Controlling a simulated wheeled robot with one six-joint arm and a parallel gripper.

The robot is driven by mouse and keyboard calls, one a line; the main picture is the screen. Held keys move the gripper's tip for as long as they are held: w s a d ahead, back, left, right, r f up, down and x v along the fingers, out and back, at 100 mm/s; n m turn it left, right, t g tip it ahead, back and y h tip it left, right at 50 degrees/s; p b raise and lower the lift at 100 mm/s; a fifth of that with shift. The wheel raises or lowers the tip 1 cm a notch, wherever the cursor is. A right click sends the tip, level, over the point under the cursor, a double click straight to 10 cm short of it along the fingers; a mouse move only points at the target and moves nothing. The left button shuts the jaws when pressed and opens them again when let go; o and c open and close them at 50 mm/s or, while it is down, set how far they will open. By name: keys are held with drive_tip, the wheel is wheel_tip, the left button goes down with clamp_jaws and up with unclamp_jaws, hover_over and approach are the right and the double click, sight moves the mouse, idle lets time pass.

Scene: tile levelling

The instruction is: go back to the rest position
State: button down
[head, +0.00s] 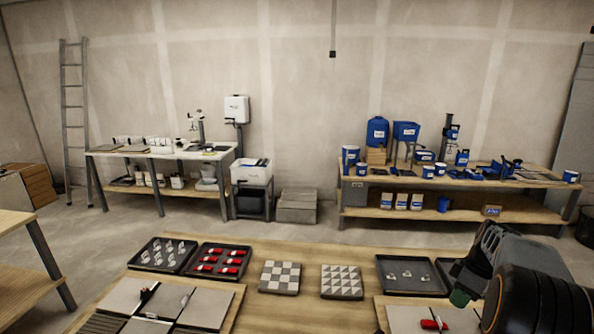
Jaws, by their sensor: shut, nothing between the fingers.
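My gripper (462,296) is at the lower right, in front of the dark links of my arm. It is low over the right part of the wooden table (305,312), with nothing seen in it. Its fingers are small and partly hidden by the arm. On the table are a tray (143,266) of pale clips and a tray (201,273) of red wedges at the left. Grey tiles (205,309) lie at the front left. A tile panel (405,318) with a red wedge (434,324) on it lies below the gripper.
A checkered tile sample (280,277) and a triangle-patterned one (342,282) lie mid-table. A dark tray (410,286) with a few small pieces is left of my arm, and another tray is partly hidden behind it. Stocked workbenches stand by the back wall. The front middle is clear.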

drive_tip(key=s+a+r+m+t+h, duration=0.1)
drive_tip(key=s+a+m, duration=0.3)
drive_tip(key=a, duration=0.8)
drive_tip(key=s+a+r+m+t+h, duration=0.1)
drive_tip(key=s+a+r+m+t, duration=0.1)
drive_tip(key=s+a, duration=0.7)
drive_tip(key=a+m+t, duration=0.1)
drive_tip(key=a+m, duration=0.1)
drive_tip(key=a, duration=0.1)
drive_tip(key=shift+s+a+r+m+h, duration=0.15)
drive_tip(key=shift+s+r+m+h, duration=0.15)
drive_tip(key=shift+r+h, duration=0.1)
